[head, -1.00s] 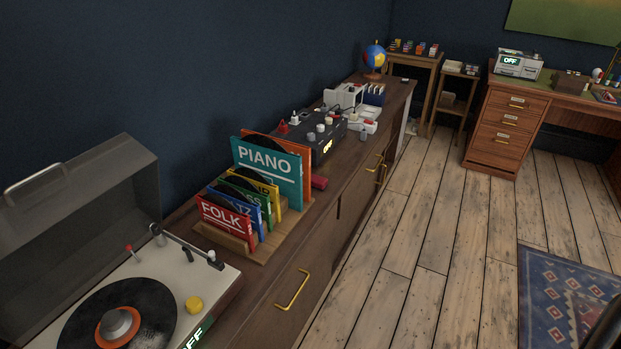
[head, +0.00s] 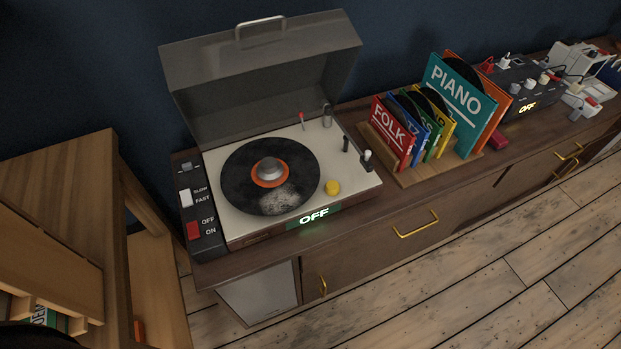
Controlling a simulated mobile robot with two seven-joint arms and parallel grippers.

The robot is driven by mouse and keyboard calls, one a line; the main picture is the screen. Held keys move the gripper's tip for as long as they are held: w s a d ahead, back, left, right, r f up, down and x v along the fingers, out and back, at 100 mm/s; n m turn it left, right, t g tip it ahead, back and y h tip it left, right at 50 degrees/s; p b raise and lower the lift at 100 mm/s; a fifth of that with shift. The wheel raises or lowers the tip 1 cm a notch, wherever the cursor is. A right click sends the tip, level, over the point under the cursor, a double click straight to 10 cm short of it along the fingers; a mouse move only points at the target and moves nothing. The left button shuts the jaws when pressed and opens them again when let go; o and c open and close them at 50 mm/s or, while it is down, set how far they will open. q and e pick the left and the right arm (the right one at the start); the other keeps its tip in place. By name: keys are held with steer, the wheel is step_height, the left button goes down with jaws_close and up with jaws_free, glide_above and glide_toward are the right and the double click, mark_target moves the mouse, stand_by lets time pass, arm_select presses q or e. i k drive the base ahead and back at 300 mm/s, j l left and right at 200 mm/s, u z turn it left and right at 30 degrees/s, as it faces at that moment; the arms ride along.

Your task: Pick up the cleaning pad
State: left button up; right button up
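A small red block (head: 497,137) lies on the cabinet top just right of the record rack, partly hidden by the records; it may be the cleaning pad, but I cannot tell for sure. The record player (head: 352,196) stands with its grey lid raised. A black record (head: 241,184) with an orange label lies on its platter, with a pale dusty patch on its front part. A lit sign on its front reads OFF. Neither of my grippers shows in the view.
The wooden rack (head: 408,179) holds several coloured sleeves, including PIANO and FOLK. A switch panel (head: 203,242) sits left of the player. The cabinet (head: 361,262) has brass handles. A wooden shelf unit (head: 62,190) stands close at left. The plank floor (head: 480,300) in front is clear.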

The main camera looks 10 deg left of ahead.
mark_target(496, 141)
steer(key=i+l+u, duration=0.1)
steer(key=l, duration=0.25)
steer(key=i+l+u, duration=0.15)
steer(key=l, duration=0.2)
steer(key=i+l+u, duration=0.1)
steer(key=l, duration=0.3)
steer(key=i+l+u, duration=0.15)
steer(key=l, duration=0.2)
steer(key=i+l+u, duration=0.1)
steer(key=l, duration=0.3)
steer(key=i, duration=0.05)
